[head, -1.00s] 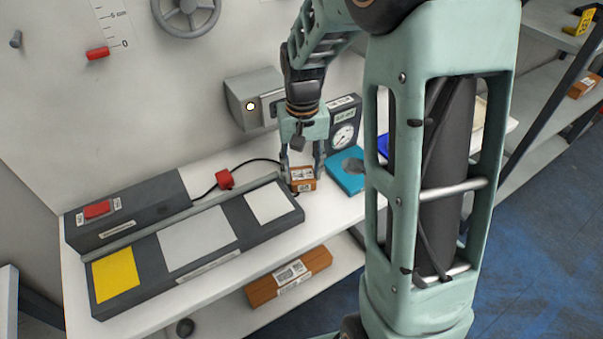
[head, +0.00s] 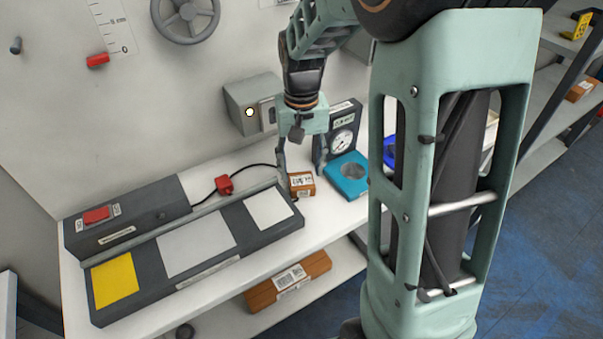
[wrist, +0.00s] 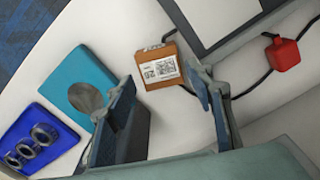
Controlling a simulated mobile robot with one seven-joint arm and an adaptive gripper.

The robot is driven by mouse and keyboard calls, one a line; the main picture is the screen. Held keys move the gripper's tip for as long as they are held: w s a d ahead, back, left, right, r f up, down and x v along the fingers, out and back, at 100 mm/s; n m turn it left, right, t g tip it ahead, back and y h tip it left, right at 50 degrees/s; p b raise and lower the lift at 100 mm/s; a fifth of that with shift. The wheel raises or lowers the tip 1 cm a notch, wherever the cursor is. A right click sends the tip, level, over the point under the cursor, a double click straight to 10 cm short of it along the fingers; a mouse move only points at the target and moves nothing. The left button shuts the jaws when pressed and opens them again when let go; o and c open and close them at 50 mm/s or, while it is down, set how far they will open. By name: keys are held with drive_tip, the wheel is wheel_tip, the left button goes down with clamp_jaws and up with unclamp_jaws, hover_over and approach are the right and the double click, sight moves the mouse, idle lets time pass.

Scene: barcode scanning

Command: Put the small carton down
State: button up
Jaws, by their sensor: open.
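The small carton (head: 301,184) is a brown box with a white barcode label. It rests on the white bench top, just off the right end of the dark scanning station. In the wrist view the carton (wrist: 160,69) shows its label, upper middle, just beyond the fingertips. My gripper (head: 300,165) is open above and around the carton's near area, with the fingers wide apart. In the wrist view my gripper (wrist: 165,95) has one finger on each side, and clear gaps show between the fingers and the carton.
The dark station (head: 226,257) with yellow, grey and white pads lies left of the carton. A teal block with a round hollow (head: 348,172) and a dial gauge (head: 343,139) stand right. A red piece on a cable (head: 224,185) lies behind. A larger carton (head: 288,280) sits on the lower shelf.

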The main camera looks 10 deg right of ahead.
wheel_tip(320, 180, up, 8)
drive_tip(key=o, duration=0.4)
drive_tip(key=shift+r+p, duration=0.35)
drive_tip(key=shift+r, duration=0.2)
drive_tip(key=shift+c, duration=0.2)
drive_tip(key=m+y+p, duration=0.2)
drive_tip(key=m+p, duration=0.5)
drive_tip(key=m, duration=1.1)
hover_over(302, 180)
drive_tip(key=d, duration=0.2)
drive_tip(key=f, duration=0.8)
drive_tip(key=shift+s+a, duration=0.15)
drive_tip(key=shift+a, duration=0.1)
drive_tip(key=shift+a+f+p, duration=0.2)
drive_tip(key=shift+a+f, duration=0.05)
drive_tip(key=shift+f, duration=0.6)
drive_tip(key=shift+a+f+p, duration=0.25)
drive_tip(key=shift+f, duration=0.6)
drive_tip(key=shift+a+f+p, duration=0.2)
drive_tip(key=shift+a+f, duration=0.05)
drive_tip(key=shift+f, duration=0.6)
drive_tip(key=c, duration=1.5)
